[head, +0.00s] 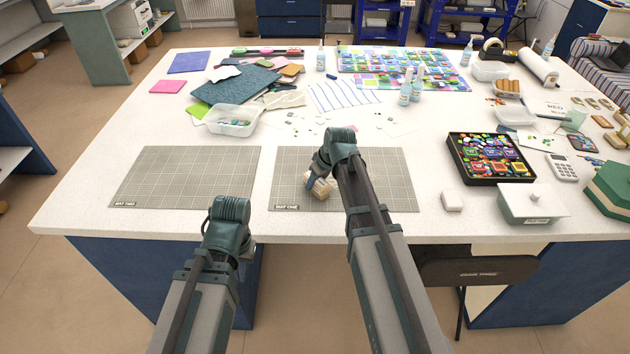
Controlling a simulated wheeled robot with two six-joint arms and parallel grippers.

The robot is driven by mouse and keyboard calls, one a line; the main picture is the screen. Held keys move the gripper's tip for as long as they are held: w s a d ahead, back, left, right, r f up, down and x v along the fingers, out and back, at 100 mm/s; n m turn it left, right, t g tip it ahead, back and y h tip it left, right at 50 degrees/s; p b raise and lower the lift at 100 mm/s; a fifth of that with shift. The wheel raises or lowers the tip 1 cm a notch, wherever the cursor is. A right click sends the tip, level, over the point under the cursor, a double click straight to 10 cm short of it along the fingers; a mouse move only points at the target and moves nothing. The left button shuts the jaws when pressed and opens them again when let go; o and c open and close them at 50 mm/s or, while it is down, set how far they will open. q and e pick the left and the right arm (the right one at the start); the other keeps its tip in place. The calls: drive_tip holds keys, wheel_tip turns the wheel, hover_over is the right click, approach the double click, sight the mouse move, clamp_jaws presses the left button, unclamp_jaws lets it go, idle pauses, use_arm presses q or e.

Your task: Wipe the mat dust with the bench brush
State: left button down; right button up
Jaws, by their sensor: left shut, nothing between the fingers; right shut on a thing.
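Two grey gridded mats lie on the white table, mat two (182,178) on the left and mat one (385,180) on the right. My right gripper (318,184) is over the left part of mat one, shut on the bench brush (319,188), a light wooden block. The brush is low at the mat; whether it touches is hard to tell. My arm hides part of mat one. No dust can be made out on either mat at this size. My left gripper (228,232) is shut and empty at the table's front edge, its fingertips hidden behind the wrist.
A black tray (449,148) of coloured pieces, a white block (452,201) and a lidded white box (531,205) stand right of mat one. A chair (478,271) stands at the front edge.

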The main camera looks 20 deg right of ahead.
drive_tip(key=shift+s+d+r, duration=0.1)
drive_tip(key=shift+s+d, duration=0.1)
drive_tip(key=shift+d, duration=0.55)
drive_tip(key=shift+s+d, duration=0.2)
drive_tip(key=shift+d, duration=0.55)
drive_tip(key=shift+s+d, duration=0.25)
drive_tip(key=shift+d, duration=0.5)
drive_tip(key=shift+s+d, duration=0.2)
drive_tip(key=shift+d, duration=0.5)
drive_tip(key=shift+s+d, duration=0.1)
drive_tip(key=shift+d, duration=0.15)
drive_tip(key=shift+d, duration=0.1)
drive_tip(key=shift+s+d, duration=0.25)
drive_tip(key=shift+d, duration=0.6)
drive_tip(key=shift+s+d, duration=0.25)
drive_tip(key=shift+d, duration=0.6)
